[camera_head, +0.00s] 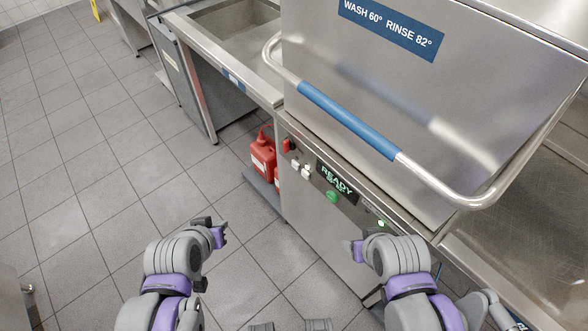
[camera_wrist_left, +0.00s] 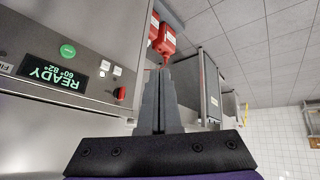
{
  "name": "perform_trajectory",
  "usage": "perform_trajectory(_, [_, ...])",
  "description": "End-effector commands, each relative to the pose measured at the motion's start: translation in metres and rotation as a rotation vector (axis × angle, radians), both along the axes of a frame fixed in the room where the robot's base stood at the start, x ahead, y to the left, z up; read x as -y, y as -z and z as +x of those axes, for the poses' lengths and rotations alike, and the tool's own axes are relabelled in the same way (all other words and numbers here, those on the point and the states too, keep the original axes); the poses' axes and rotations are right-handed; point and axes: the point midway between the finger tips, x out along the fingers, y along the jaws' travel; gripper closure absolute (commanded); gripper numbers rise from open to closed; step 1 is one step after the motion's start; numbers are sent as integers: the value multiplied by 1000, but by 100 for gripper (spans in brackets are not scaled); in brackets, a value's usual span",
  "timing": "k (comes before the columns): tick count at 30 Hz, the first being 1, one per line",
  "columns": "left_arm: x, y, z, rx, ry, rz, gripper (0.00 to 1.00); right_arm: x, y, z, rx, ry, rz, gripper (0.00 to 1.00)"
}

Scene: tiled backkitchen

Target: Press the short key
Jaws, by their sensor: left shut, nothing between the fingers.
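The control panel on the front of the steel dishwasher carries two small white keys (camera_head: 301,168), left of the READY display (camera_head: 338,181). Their labels are too small to read, so I cannot tell which is the short key. In the left wrist view the white keys (camera_wrist_left: 110,69) appear upside down beside the display (camera_wrist_left: 53,73). My left gripper (camera_head: 222,236) is shut and empty, low over the floor, left of the panel and apart from it. Its closed fingers (camera_wrist_left: 165,70) show in the left wrist view. My right gripper (camera_head: 350,251) is in front of the machine, below the panel; its jaws are unclear.
A red switch (camera_head: 289,145) and a green button (camera_head: 332,196) flank the keys and display. The hood's blue-gripped handle (camera_head: 348,120) juts out above the panel. A red canister (camera_head: 263,155) stands left of the machine. The tiled floor (camera_head: 90,170) at left is clear.

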Motion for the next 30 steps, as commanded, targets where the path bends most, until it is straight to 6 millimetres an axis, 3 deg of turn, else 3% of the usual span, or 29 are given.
perform_trajectory(1, [14, 19, 21, 51, 1, -49, 100, 0, 22, -5, -9, 0, 0, 34])
perform_trajectory(6, [57, 50, 93, 267, -38, -244, 100, 0, 62, -10, -22, 0, 0, 34])
perform_trajectory(12, [92, 97, 154, 490, -145, -469, 100, 0, 108, -12, -37, 0, 0, 34])
perform_trajectory(16, [101, 131, 175, 598, -232, -584, 100, 0, 133, -12, -45, 0, 0, 34])
perform_trajectory(21, [102, 163, 186, 685, -322, -676, 100, 0, 152, -11, -52, 0, 0, 34])
perform_trajectory(30, [101, 172, 188, 718, -362, -710, 100, 0, 156, -11, -54, 0, 0, 34])
